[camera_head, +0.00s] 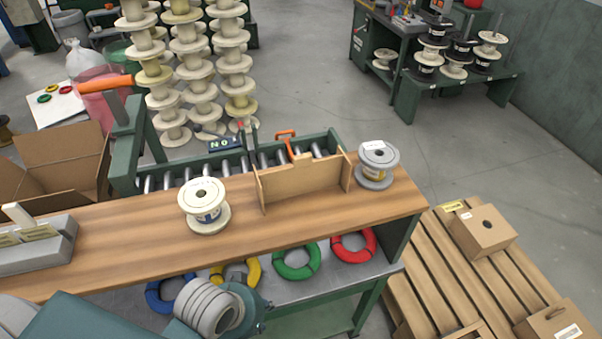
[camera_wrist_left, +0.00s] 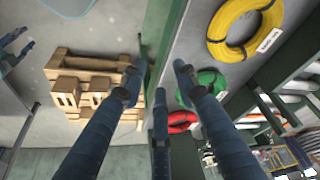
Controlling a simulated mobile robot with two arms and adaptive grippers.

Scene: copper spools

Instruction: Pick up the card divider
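The card divider appears to be the tan upright panel (camera_head: 305,184) with a raised tab and short cross-pieces at its ends. It stands on the wooden bench top (camera_head: 120,234), between a cream spool (camera_head: 204,204) and a grey spool (camera_head: 378,164). My left gripper (camera_head: 238,308) is low in front of the bench, well apart from the panel. In the left wrist view its dark fingers (camera_wrist_left: 157,90) are spread with nothing between them. Small blue prongs (camera_wrist_left: 12,50) at that view's left edge may be my right gripper; their state is unclear.
Coloured rings, including a green one (camera_head: 297,261), lie on the shelf below. A roller conveyor (camera_head: 235,162) runs behind the panel. A grey holder (camera_head: 35,246) with labelled cards sits at bench left. A wooden pallet (camera_head: 450,275) with cardboard boxes is at right.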

